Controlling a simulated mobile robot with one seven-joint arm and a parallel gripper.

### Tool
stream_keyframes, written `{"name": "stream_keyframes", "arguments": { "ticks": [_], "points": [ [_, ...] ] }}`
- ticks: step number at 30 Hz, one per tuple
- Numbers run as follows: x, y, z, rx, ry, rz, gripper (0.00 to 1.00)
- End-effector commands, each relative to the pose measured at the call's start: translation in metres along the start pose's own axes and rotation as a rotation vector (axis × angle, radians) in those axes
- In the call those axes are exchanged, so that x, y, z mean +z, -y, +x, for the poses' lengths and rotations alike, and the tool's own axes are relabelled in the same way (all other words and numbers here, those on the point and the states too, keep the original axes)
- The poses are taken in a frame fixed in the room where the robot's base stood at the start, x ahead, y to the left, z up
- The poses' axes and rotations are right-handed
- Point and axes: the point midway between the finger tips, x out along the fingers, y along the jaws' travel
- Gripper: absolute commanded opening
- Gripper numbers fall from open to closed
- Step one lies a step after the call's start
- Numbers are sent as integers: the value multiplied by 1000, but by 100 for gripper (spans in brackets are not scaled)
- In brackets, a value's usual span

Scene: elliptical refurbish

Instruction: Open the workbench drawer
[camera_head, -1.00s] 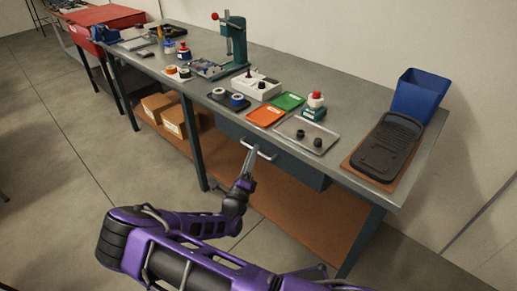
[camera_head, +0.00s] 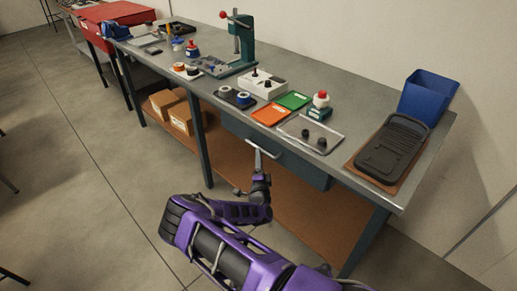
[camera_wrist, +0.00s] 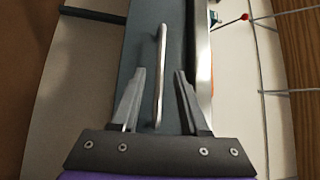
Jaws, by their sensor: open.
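The workbench drawer (camera_head: 283,153) is a blue-grey box under the bench top, and its front looks flush and shut. Its metal bar handle (camera_head: 264,149) runs along the front. My gripper (camera_head: 257,160) is at the handle in the head view, small and partly hidden by its own wrist. In the wrist view, my gripper (camera_wrist: 158,88) is open, with one finger on each side of the handle (camera_wrist: 160,70). The bar lies between the fingers, and I see a gap on both sides. The drawer front (camera_wrist: 139,45) lies behind it.
The grey bench top (camera_head: 370,113) carries trays, a green press (camera_head: 240,45), a blue bin (camera_head: 425,96) and a black case (camera_head: 392,150). A bench leg (camera_head: 200,140) stands left of the drawer. A brown lower shelf (camera_head: 300,205) holds cardboard boxes (camera_head: 180,115) at left. The floor in front is clear.

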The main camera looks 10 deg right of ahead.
Motion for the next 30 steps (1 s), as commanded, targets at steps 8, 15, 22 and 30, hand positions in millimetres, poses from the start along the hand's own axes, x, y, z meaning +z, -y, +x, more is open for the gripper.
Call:
{"name": "stream_keyframes", "arguments": {
  "ticks": [8,15,22,30],
  "points": [
    [0,-1,44,0,-2,3,45],
    [0,0,55,0,-1,2,45],
    [0,0,55,0,-1,2,39],
    [0,0,55,0,-1,2,0]
  ]
}}
